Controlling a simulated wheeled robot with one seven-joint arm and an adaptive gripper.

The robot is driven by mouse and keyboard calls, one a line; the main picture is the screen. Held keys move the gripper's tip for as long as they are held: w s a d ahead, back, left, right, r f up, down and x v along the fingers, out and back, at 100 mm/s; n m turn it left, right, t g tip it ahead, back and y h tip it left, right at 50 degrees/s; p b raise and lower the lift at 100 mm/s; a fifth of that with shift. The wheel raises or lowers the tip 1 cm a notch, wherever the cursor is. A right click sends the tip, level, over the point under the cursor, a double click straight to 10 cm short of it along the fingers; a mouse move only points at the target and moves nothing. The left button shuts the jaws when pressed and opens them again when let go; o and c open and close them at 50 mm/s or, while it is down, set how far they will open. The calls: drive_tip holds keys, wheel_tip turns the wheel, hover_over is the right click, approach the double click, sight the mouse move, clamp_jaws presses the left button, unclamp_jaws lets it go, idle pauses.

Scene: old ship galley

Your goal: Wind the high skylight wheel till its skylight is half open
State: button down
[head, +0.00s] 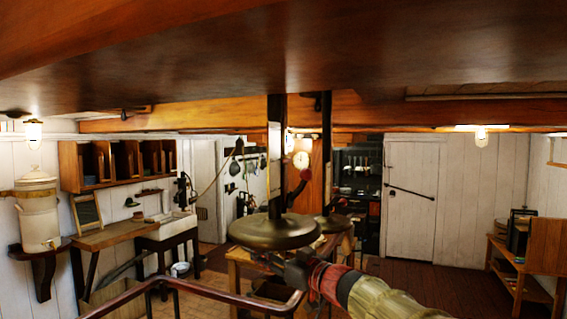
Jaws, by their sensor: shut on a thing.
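Two dark metal wheels hang on black vertical shafts from the beams. I cannot tell by any label which one is the high skylight wheel. My gripper (277,262) comes from the lower right and is shut at the underside of the nearer wheel, apparently on its near rim. The exact contact is small and dark. No skylight is visible.
A dark wooden beam crosses overhead, close to the camera. A curved brown rail (190,285) runs across the lower left. A wooden table (243,258) stands beneath the wheels. A sink bench (165,235) lines the left, and a low shelf (520,270) the right. Floor at right centre is clear.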

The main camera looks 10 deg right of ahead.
drive_tip(key=shift+s+a, duration=0.2)
drive_tip(key=shift+a, duration=0.45)
drive_tip(key=shift+s+a, duration=0.2)
drive_tip(key=shift+a, duration=0.4)
drive_tip(key=s+a, duration=0.3)
drive_tip(key=shift+a, duration=0.2)
drive_tip(key=c, duration=1.8)
unclamp_jaws()
drive_tip(key=shift+w+d+f, duration=0.1)
drive_tip(key=shift+d, duration=0.05)
drive_tip(key=o, duration=0.5)
drive_tip(key=shift+o, duration=0.7)
